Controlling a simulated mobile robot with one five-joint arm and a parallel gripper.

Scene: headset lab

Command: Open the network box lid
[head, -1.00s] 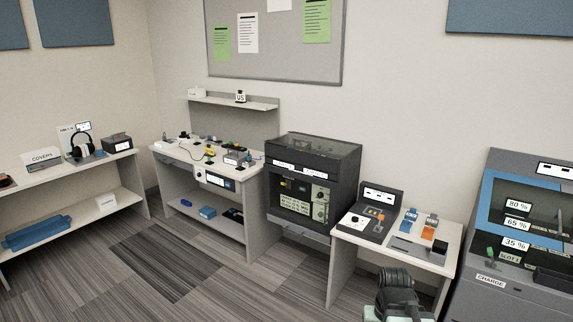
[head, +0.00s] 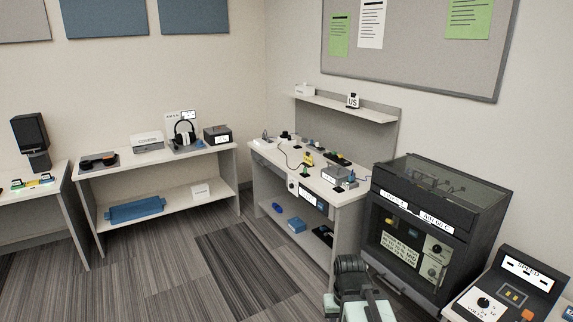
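No box in view carries a readable network label, so I cannot tell for sure which one is the network box. A dark box with a pale label (head: 217,135) stands at the right end of the left shelf unit, and its top looks shut. A small grey box (head: 340,176) sits on the middle workbench, too small to make out its lid. My arm, dark with pale green parts, shows at the bottom centre, well short of both boxes. I cannot make out its gripper fingers.
The middle workbench (head: 268,160) holds several small items and cables. A dark glass-fronted cabinet (head: 428,235) stands to its right, close beyond my arm. A console (head: 512,290) is at the lower right. The striped carpet (head: 190,265) is clear at left and centre.

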